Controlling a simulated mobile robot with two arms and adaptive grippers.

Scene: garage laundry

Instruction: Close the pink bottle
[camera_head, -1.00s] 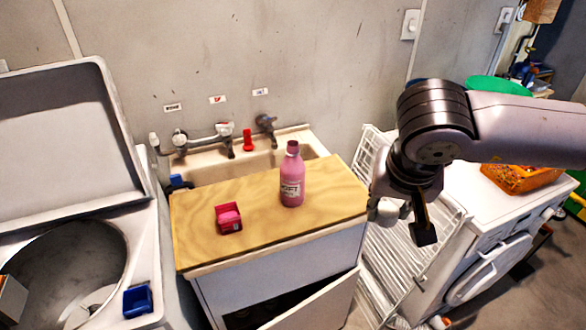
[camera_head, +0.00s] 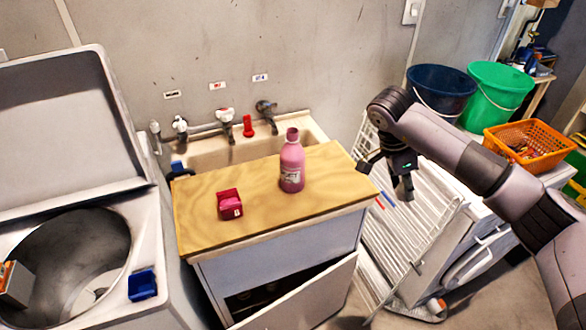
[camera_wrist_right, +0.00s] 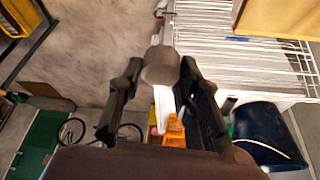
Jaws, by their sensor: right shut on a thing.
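The pink bottle (camera_head: 291,168) stands upright on the wooden board, its neck uncovered at the top. My right gripper (camera_head: 385,181) is to the right of the bottle, beyond the board's right edge and apart from the bottle. In the right wrist view, my right gripper (camera_wrist_right: 155,90) is shut on a small grey-brown cylinder (camera_wrist_right: 160,66), which looks like a cap. I cannot make out this cylinder in the head view. My left gripper is not in view.
The wooden board (camera_head: 240,178) also holds a red-pink box (camera_head: 229,204). A sink (camera_head: 215,155) with taps is behind it. An open washer (camera_head: 120,195) is at left, a white drying rack (camera_head: 400,235) at right. Buckets and an orange basket (camera_head: 530,145) are further right.

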